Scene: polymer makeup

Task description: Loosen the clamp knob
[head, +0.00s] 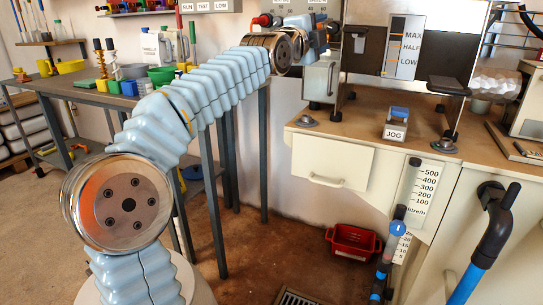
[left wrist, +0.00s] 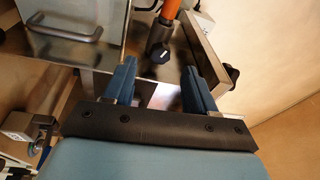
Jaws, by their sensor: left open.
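In the left wrist view, my left gripper (left wrist: 159,68) is open, with its two blue fingers apart and nothing held between them. Ahead of the gap is a dark knob-like end (left wrist: 160,52) on an orange rod (left wrist: 170,10). A black round knob (left wrist: 232,73) sits at the side of a metal plate (left wrist: 205,45), just right of the right finger. I cannot tell which of these is the clamp knob. In the head view, my left arm reaches to the machine's left side, and its wrist hides much of that spot. My right gripper is not in view.
The machine stands on a cabinet with a JOG box (head: 396,124) and a flow gauge (head: 411,185). A metal door with a handle (left wrist: 65,30) is left of the fingers. A workbench (head: 75,88) with bottles and coloured containers is at left. A red bin (head: 353,243) is on the floor.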

